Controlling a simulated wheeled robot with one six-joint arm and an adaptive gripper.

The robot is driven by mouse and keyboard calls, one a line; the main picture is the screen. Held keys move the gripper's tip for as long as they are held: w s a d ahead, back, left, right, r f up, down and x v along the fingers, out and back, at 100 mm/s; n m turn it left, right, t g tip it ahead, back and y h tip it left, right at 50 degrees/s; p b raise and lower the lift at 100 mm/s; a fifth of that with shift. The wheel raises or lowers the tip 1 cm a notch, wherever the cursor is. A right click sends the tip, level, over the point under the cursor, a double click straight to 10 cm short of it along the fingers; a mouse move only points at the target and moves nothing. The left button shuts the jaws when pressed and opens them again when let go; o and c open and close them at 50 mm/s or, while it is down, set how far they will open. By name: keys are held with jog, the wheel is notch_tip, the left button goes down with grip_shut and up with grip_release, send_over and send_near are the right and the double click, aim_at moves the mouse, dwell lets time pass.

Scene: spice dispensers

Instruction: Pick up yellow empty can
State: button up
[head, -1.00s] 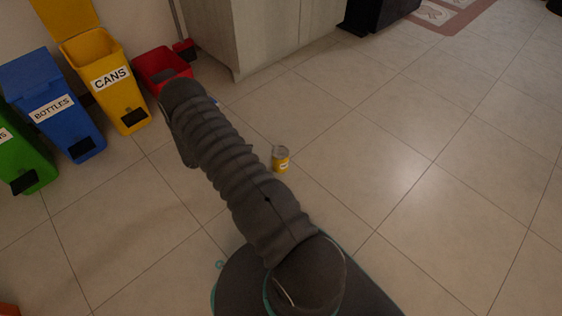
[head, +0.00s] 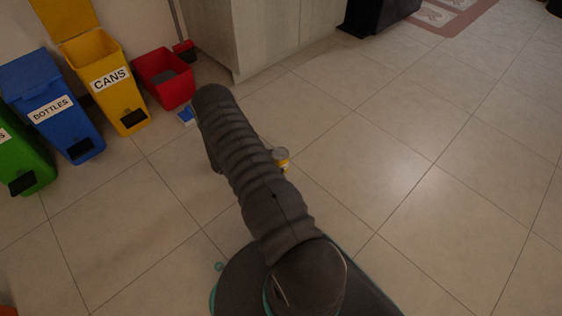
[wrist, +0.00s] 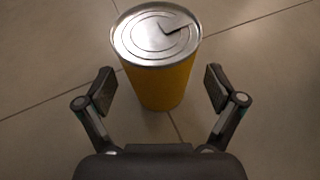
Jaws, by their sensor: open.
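The yellow can (wrist: 160,85) stands upright on the tiled floor, with a silver lid that has a dark notch in it. In the wrist view it is just ahead of my gripper (wrist: 160,90), centred between the two fingers. The fingers are open, with a visible gap on each side of the can's lower part. In the head view the yellow can (head: 282,158) shows only partly, because my arm covers its left side. My gripper is hidden behind my arm in the head view.
A yellow bin (head: 108,95) labelled CANS, a blue bin (head: 65,125) labelled BOTTLES and a green bin (head: 20,155) stand at the left. A red bin (head: 172,88) and a small blue-and-white item (head: 186,114) are nearby. A cabinet (head: 270,35) is behind. The floor at right is clear.

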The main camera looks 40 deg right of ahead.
jog(key=x, duration=0.4)
jog(key=shift+d, duration=0.3)
jog(key=c, duration=1.2)
jog(key=shift+r, duration=0.1)
